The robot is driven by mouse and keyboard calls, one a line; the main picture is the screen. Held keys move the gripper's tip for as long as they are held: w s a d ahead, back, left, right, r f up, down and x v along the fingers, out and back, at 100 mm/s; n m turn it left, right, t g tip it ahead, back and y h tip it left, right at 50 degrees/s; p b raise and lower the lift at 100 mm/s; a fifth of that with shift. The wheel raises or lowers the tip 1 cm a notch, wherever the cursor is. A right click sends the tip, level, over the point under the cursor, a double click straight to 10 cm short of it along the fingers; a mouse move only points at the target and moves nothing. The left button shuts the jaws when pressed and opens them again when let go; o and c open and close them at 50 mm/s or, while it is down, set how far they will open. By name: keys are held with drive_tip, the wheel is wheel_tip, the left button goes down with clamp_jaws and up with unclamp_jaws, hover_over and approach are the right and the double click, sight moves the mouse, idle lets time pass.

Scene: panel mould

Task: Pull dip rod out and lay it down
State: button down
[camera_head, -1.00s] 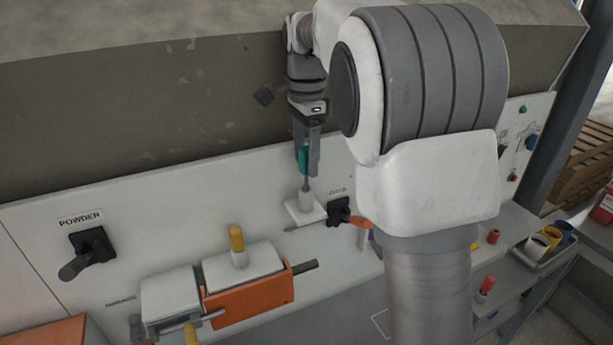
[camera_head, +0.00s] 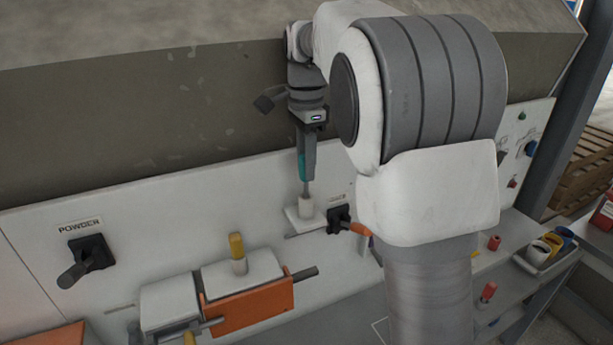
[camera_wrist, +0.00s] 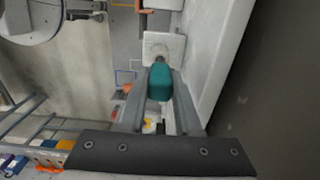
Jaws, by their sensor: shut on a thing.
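The dip rod (camera_head: 303,166) has a teal handle and a thin grey shaft that goes down into a white tube (camera_head: 306,207) on a white square plate on the panel. My gripper (camera_head: 305,160) points down and is shut on the teal handle. In the wrist view the teal handle (camera_wrist: 160,82) sits between the two fingers of my gripper (camera_wrist: 158,92), with the white plate (camera_wrist: 164,46) beyond it. The rod's lower end is hidden inside the tube.
A black rotary handle (camera_head: 87,260) under the POWDER label is at left. A second valve with an orange handle (camera_head: 358,228) is right of the tube. An orange-fronted white unit (camera_head: 248,302) stands lower down. A tray with cups (camera_head: 545,255) is at right.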

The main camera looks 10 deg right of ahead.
drive_tip(key=shift+r, duration=0.15)
drive_tip(key=shift+r+p, duration=2.55)
drive_tip(key=shift+r, duration=1.35)
wheel_tip(320, 180, up, 4)
